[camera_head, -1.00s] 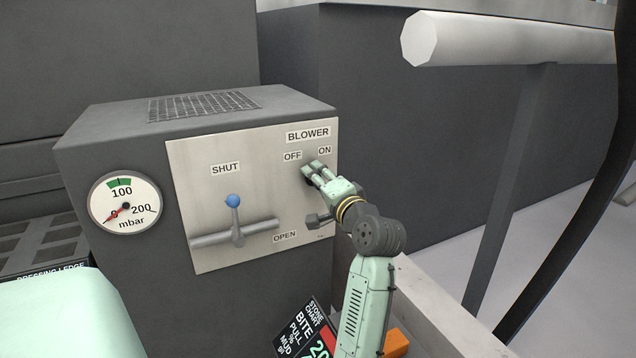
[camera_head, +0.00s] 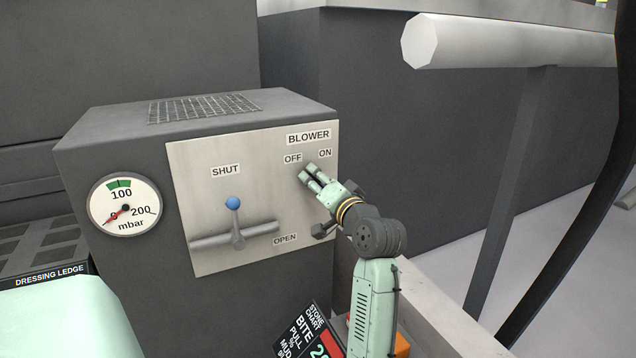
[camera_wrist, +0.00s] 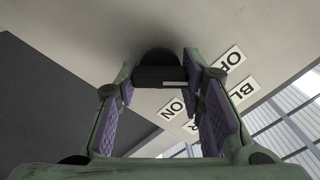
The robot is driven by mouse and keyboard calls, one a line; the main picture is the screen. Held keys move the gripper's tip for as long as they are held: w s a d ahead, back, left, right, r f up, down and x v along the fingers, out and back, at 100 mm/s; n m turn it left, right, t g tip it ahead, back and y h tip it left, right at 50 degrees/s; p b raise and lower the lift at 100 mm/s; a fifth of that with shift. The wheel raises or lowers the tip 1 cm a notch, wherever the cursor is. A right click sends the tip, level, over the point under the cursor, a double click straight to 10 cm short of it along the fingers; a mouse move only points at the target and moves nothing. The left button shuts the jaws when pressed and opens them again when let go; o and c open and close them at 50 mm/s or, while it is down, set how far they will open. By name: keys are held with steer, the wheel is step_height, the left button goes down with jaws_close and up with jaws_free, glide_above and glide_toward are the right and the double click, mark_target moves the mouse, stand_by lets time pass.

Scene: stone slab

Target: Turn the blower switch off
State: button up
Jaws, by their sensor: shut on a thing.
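The blower switch is a dark round knob (camera_wrist: 158,72) with a white line on its face, seen between my fingers in the wrist view. My gripper (camera_head: 309,175) is shut on this knob at the panel, below the OFF label (camera_head: 292,159) and left of and below the ON label (camera_head: 325,153). My fingers hide the knob in the head view. In the wrist view the purple finger pads of my gripper (camera_wrist: 160,82) stand on either side of the knob. The white line points toward the right finger; I cannot tell exactly which label it matches.
On the same metal panel (camera_head: 200,160), left of my gripper, is a lever with a blue ball (camera_head: 233,203) between SHUT and OPEN labels. A pressure gauge (camera_head: 124,204) is further left. A pale rail (camera_head: 510,40) crosses the upper right.

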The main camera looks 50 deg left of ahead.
steer(key=o, duration=1.2)
steer(key=shift+c, duration=0.2)
steer(key=v, duration=1.2)
